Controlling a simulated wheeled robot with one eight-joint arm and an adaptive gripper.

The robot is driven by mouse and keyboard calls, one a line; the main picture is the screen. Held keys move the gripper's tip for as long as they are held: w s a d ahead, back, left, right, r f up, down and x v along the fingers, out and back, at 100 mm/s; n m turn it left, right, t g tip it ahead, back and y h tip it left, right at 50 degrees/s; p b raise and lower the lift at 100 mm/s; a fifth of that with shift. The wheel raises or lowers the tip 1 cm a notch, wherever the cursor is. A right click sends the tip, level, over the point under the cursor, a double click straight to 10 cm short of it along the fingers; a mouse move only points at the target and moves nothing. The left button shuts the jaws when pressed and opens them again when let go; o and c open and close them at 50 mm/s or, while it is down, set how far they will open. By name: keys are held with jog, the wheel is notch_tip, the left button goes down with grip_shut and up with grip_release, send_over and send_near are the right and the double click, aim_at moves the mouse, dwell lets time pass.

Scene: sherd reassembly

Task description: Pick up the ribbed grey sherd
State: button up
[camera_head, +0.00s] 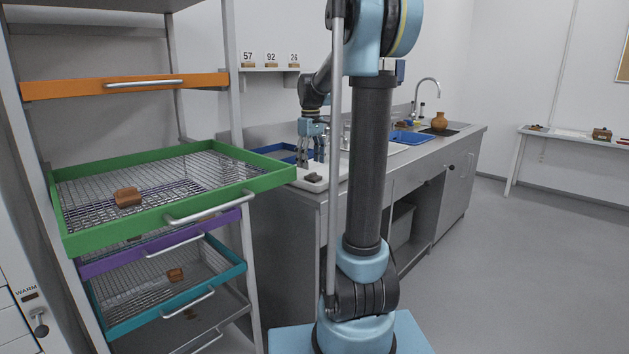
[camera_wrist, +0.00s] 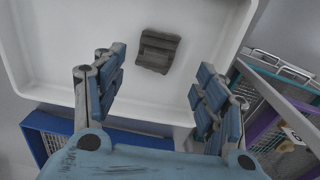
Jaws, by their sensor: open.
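The ribbed grey sherd (camera_wrist: 158,50) lies in a white tray (camera_wrist: 120,108) in the wrist view, dark grey with ridges across it. My gripper (camera_wrist: 158,82) is open, with a blue-padded finger on either side of the picture. The sherd shows beyond the fingertips, roughly between their lines, and nothing is held. In the head view my gripper (camera_head: 312,155) hangs fingers down over the white tray (camera_head: 313,184) on the steel counter. A small dark piece shows under the fingers there, too small to make out well.
A blue wire-bottomed tray (camera_wrist: 45,135) adjoins the white tray. A rack at left holds pulled-out drawers: a green one (camera_head: 180,215) with a brown sherd (camera_head: 128,197), and a teal one (camera_head: 165,317) with another sherd (camera_head: 175,274).

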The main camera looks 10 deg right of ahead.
aim_at(313, 176)
jog(key=shift+w+d+f, duration=0.15)
jog(key=shift+f, duration=1.05)
jog(key=shift+w+d+f, duration=0.1)
jog(key=shift+f, duration=1.05)
jog(key=c, duration=1.2)
